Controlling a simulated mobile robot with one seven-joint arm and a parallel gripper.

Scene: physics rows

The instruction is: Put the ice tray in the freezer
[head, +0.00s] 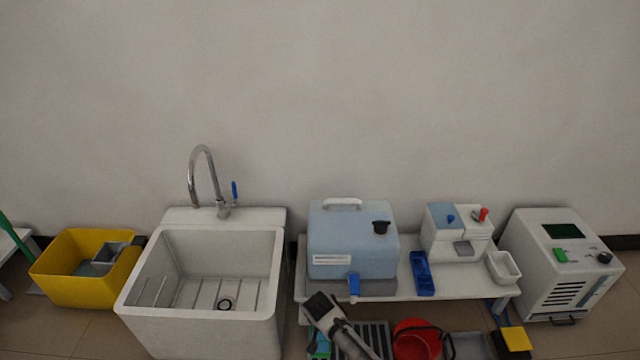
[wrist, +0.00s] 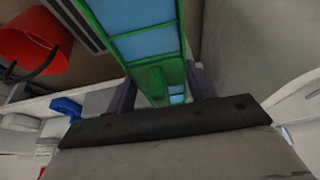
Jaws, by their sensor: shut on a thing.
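The ice tray (wrist: 147,45) is a long green frame with pale blue cells. It fills the upper middle of the wrist view. My gripper (wrist: 160,92) is shut on it, with a dark finger on either side of its near end. In the head view my gripper (head: 319,310) is in front of the low table, left of the red bucket. Only a small green and blue part of the tray (head: 320,346) shows below it. I see nothing that I can clearly identify as a freezer.
A white sink (head: 270,295) stands left of my arm and a yellow bin (head: 75,285) is farther left. The low table (head: 385,291) bears a blue water tank (head: 335,238) and a blue tray (head: 421,274). A red bucket (head: 410,343) is on the right. A white machine (head: 545,255) stands far right.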

